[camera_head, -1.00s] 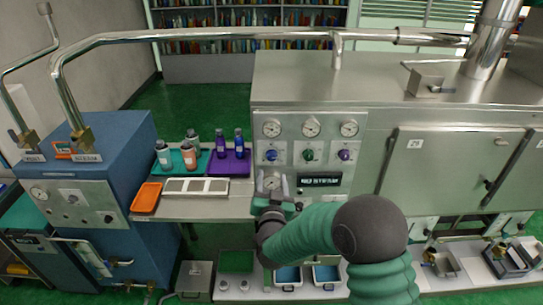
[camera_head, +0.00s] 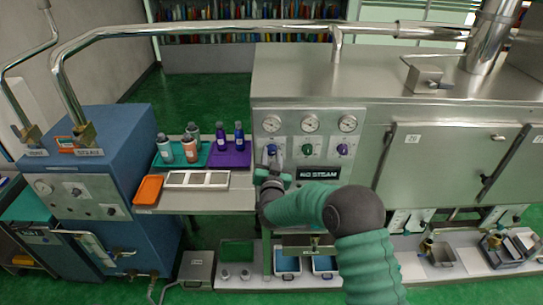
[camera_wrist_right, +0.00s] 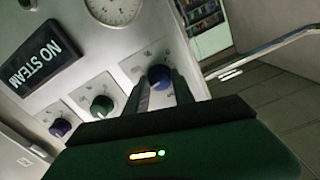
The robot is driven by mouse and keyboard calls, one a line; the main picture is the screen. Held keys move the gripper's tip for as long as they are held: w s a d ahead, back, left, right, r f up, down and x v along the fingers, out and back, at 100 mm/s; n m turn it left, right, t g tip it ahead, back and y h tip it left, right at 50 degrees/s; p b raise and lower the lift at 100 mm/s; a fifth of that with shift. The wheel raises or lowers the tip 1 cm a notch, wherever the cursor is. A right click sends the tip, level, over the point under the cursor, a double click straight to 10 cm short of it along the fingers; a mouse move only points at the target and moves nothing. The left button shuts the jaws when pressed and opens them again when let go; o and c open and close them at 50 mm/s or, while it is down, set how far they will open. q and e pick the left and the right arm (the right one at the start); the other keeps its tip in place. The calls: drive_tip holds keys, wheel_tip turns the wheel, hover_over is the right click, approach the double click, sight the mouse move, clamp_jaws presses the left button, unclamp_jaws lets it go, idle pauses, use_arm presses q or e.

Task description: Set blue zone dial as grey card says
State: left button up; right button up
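The blue zone dial (camera_wrist_right: 159,77) sits on a white plate on the steel panel, below a round gauge. It also shows in the head view (camera_head: 271,149), partly covered by my gripper. My right gripper (camera_wrist_right: 162,95) is open, with its two dark fingers pointing at the blue dial, one towards each side of it. I cannot tell whether they touch it. In the head view my right gripper (camera_head: 272,165) is just below the dial. The dial's marks are too small to read. I cannot make out a grey card for certain. My left gripper is not in view.
A green dial (camera_head: 307,150) and a purple dial (camera_head: 342,150) are to the right, above a "NO STEAM" sign (camera_head: 318,173). Gauges (camera_head: 311,123) sit above. Bottles stand on teal and purple trays (camera_head: 229,158) at left, near an orange tray (camera_head: 148,190).

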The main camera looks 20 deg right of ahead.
clamp_jaws()
drive_tip(key=shift+f+n+b, duration=0.2)
drive_tip(key=shift+n+b, duration=0.2)
drive_tip(key=shift+b, duration=0.1)
drive_tip(key=shift+n+b, duration=0.4)
drive_tip(key=shift+r+n, duration=0.1)
drive_tip(key=shift+n, duration=0.3)
drive_tip(key=shift+r, duration=0.1)
drive_tip(key=o, duration=0.8)
unclamp_jaws()
